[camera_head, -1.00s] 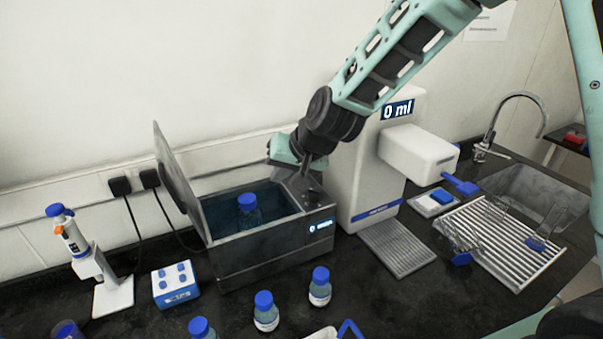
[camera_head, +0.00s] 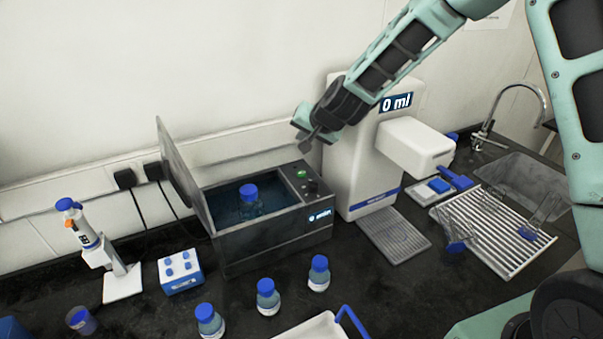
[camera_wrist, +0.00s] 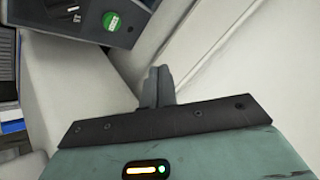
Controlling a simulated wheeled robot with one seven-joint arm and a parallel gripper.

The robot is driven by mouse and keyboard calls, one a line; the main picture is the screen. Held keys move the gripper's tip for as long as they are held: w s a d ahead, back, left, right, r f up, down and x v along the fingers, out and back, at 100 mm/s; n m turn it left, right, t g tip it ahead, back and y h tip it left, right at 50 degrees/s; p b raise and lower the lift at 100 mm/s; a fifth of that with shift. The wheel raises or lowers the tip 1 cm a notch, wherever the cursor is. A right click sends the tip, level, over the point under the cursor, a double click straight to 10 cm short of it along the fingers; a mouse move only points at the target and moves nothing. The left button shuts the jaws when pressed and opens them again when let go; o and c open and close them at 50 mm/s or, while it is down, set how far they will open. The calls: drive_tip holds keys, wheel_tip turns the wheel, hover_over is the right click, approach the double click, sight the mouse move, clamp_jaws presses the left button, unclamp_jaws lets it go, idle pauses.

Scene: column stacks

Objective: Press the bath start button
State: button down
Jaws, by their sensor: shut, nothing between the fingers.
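The water bath (camera_head: 275,238) is a dark grey box on the black counter, with its lid raised at the left. A blue-capped bottle (camera_head: 250,203) stands in its water. The green start button (camera_head: 301,174) is on the bath's top panel at the right, next to a dark knob (camera_head: 313,187). The button also shows in the wrist view (camera_wrist: 112,22), with white marks on it. My gripper (camera_head: 304,145) is shut and empty. It is above the button, apart from it, near the wall.
A white dispenser (camera_head: 362,150) reading "0 ml" stands right of the bath, close to my arm. Several blue-capped bottles (camera_head: 268,298) stand in front. A pipette stand (camera_head: 122,283) and a blue-white rack (camera_head: 180,272) are at left. A draining rack (camera_head: 500,250) is at right.

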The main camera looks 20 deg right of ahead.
sight(304, 175)
drive_tip(key=shift+f+b, duration=3.45)
drive_tip(key=shift+f, duration=0.95)
drive_tip(key=shift+f, duration=0.1)
drive_tip(key=shift+f+b, duration=0.3)
drive_tip(key=shift+b, duration=0.15)
drive_tip(key=shift+f+b, duration=0.4)
drive_tip(key=shift+f, duration=0.05)
drive_tip(key=shift+r, duration=0.15)
drive_tip(key=shift+r+p, duration=0.6)
drive_tip(key=shift+r, duration=0.15)
drive_tip(key=shift+r+p, duration=1.85)
drive_tip(key=shift+r, duration=0.7)
